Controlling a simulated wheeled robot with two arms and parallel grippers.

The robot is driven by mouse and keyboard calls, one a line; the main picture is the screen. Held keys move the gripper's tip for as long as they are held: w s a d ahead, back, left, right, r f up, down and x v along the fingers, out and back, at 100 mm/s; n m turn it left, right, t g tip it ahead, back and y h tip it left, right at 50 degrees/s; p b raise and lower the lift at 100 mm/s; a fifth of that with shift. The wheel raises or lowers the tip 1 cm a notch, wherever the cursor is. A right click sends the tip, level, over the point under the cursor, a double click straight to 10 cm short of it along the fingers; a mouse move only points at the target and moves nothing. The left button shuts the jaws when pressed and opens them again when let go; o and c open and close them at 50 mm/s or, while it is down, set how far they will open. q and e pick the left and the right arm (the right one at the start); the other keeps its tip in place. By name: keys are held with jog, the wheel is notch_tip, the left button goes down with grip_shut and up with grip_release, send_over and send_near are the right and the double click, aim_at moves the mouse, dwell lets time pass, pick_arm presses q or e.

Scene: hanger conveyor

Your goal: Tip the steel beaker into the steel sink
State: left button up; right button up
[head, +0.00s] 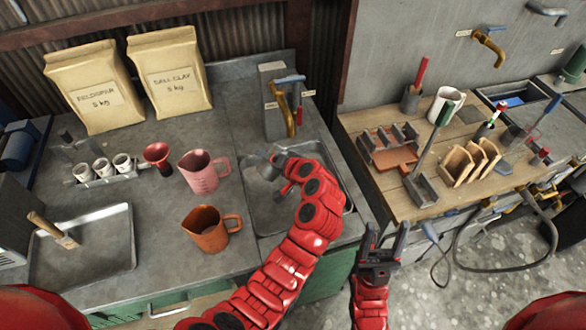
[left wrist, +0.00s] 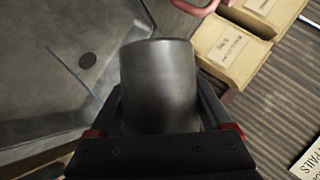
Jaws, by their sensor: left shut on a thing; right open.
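The steel beaker (left wrist: 158,85) is a dark grey metal cylinder, held between the fingers of my left gripper (left wrist: 160,110) in the left wrist view. In the head view my left arm bends over the steel sink (head: 262,214), and its gripper (head: 278,166) is above the basin's left part. The beaker is small and partly hidden there; I cannot tell its exact tilt or see inside it. My right gripper (head: 386,240) is open and empty, low before the wooden bench.
A pink jug (head: 204,174) and an orange jug (head: 210,232) stand left of the sink. A brass tap (head: 288,112) rises behind it. Paper bags (head: 170,78) stand at the back left. A tray (head: 85,245) lies left. The wooden bench (head: 415,195) is at right.

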pick_arm(q)
jog(key=shift+r+m, duration=0.1)
jog(key=shift+m, duration=0.2)
jog(key=shift+g+y, duration=0.3)
jog(key=shift+y, duration=0.1)
dwell(0.5)
jog(key=shift+m+y+p, duration=0.3)
jog(key=shift+m+p, duration=0.05)
jog(key=shift+m, duration=0.15)
jog(key=shift+f, duration=0.2)
jog(key=shift+f+m+y, duration=0.2)
jog(key=shift+m+y, duration=0.2)
dwell(0.4)
